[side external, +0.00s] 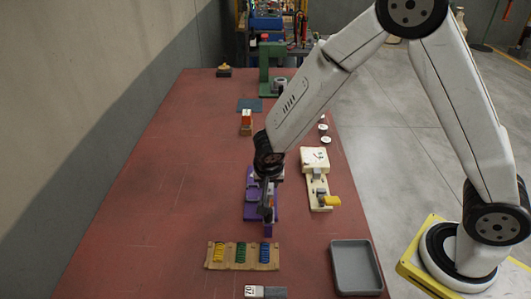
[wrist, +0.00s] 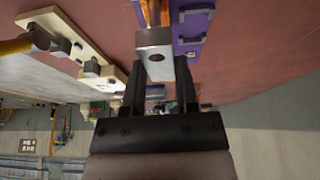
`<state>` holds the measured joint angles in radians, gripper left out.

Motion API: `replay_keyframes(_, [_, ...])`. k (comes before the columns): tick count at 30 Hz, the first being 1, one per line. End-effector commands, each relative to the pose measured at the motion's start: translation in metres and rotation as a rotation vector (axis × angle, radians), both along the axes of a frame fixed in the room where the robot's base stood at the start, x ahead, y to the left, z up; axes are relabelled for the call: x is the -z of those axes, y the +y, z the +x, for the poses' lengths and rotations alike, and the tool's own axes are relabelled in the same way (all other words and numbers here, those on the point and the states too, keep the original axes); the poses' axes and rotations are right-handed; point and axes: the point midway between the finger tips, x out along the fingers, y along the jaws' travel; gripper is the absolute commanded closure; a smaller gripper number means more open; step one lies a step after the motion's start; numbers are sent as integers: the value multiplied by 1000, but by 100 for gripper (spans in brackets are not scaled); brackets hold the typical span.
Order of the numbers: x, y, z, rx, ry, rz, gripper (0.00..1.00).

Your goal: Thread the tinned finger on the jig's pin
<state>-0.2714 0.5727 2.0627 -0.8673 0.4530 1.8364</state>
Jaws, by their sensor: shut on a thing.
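The tinned finger (wrist: 155,45) is a silver block with a round hole, held between the dark jaws of my gripper (wrist: 160,80) in the wrist view. A copper-coloured strip (wrist: 150,12) runs beyond it to the top edge; I cannot tell whether it is part of the finger. The purple jig (side external: 250,208) lies on the red bench in the side external view. It also shows in the wrist view (wrist: 192,25), right of the finger. My gripper (side external: 268,206) is over the jig's right side, pointing down. I cannot make out the pin, or whether the finger touches the jig.
A cream clamp fixture (side external: 314,160) with a yellow handle stands close right of the jig. A wooden rack (side external: 228,266) with yellow, green and blue pieces lies in front. A grey tray (side external: 337,262) is at front right. The bench (side external: 150,210) is clear on the left.

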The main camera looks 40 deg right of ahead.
Motion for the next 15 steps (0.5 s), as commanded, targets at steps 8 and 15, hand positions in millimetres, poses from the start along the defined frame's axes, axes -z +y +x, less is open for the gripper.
replay_keyframes(8, [5,0,0,0,-1,0,100])
replay_keyframes(15, [9,0,1,0,-1,0,100])
